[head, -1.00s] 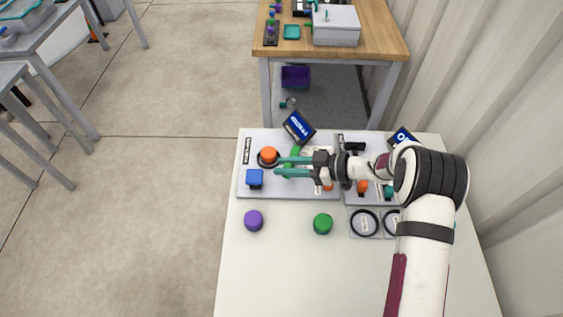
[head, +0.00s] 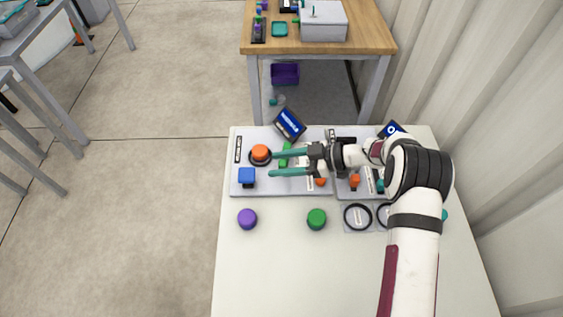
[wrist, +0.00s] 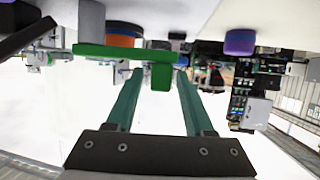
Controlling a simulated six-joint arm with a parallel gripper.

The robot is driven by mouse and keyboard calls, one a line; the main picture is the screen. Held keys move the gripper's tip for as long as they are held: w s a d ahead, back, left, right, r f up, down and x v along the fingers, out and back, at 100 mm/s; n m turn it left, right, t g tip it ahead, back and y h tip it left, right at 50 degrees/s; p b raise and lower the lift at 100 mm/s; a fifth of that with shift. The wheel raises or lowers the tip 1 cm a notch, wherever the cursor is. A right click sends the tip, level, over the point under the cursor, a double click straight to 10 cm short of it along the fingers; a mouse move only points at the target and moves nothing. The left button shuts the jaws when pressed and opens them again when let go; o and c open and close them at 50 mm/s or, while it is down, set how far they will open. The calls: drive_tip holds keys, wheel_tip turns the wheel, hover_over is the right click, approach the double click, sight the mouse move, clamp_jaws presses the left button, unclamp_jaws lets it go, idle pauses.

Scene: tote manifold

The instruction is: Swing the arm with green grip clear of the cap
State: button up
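The arm with the green grip (head: 285,155) is on the grey panel (head: 318,188), next to the orange cap (head: 261,151) on its dark round base. In the wrist view the green bar (wrist: 110,51) runs across in front of the orange cap (wrist: 122,40), and its green grip (wrist: 161,77) hangs near the fingertips. My gripper (head: 271,164) is open, its two teal fingers spread and pointing left over the panel. In the wrist view the grip lies between the fingertips (wrist: 160,72), with gaps either side. My fingers partly hide the green arm in the head view.
A purple knob (head: 247,219) and a green knob (head: 316,219) stand on the white table (head: 275,270) in front of the panel. A blue-screened display (head: 290,124) stands behind. The table front is clear.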

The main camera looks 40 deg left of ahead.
idle(0.4)
drive_tip(key=v, duration=1.6)
drive_tip(key=shift+a, duration=0.1)
